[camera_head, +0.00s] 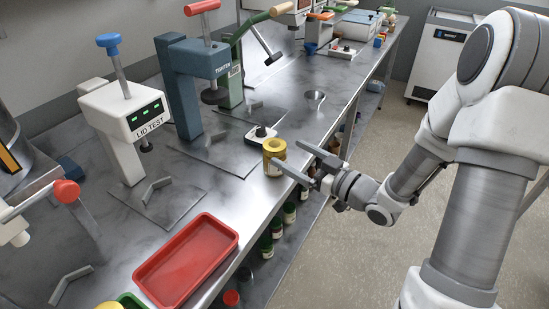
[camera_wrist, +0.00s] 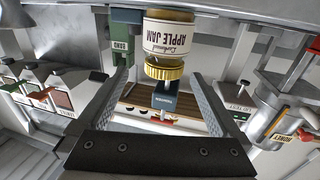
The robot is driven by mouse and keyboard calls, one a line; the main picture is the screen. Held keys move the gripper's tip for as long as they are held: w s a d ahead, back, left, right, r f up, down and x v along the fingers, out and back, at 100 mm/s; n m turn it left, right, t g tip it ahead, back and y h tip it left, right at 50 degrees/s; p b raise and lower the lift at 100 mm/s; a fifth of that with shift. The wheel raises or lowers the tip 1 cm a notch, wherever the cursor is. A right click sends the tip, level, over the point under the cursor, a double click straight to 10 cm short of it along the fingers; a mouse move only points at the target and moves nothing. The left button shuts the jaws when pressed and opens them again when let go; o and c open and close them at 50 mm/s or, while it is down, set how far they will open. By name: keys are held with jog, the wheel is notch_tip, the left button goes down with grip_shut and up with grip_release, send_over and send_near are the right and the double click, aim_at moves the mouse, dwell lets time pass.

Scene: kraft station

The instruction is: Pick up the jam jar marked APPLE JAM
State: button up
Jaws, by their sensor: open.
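The jam jar (camera_head: 274,158) has a gold lid and stands near the front edge of the steel bench in the head view. In the wrist view the jar (camera_wrist: 168,35) appears upside down, with its label reading APPLE JAM and its gold lid (camera_wrist: 164,68) toward the picture's middle. My gripper (camera_head: 302,165) is open and empty, with its fingers pointing toward the jar. In the wrist view the two fingers of my gripper (camera_wrist: 158,96) are spread wide, and the jar shows beyond and between them. I cannot tell exactly how far the fingertips are from it.
A small black-and-white device (camera_head: 262,136) stands just behind the jar. The LID TEST machine (camera_head: 128,118) and a blue press (camera_head: 195,90) stand to the left. A red tray (camera_head: 186,260) lies at the front left. Several bottles stand below the bench edge.

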aim_at(285, 150)
jog(key=x, duration=0.3)
jog(key=shift+s+a+x, duration=0.1)
jog(key=shift+a+x, duration=0.05)
jog(key=shift+x, duration=1.2)
jog(key=shift+s+a+x, duration=0.1)
jog(key=shift+s+x, duration=0.05)
jog(key=shift+x, duration=1.25)
jog(key=shift+r, duration=0.1)
grip_shut()
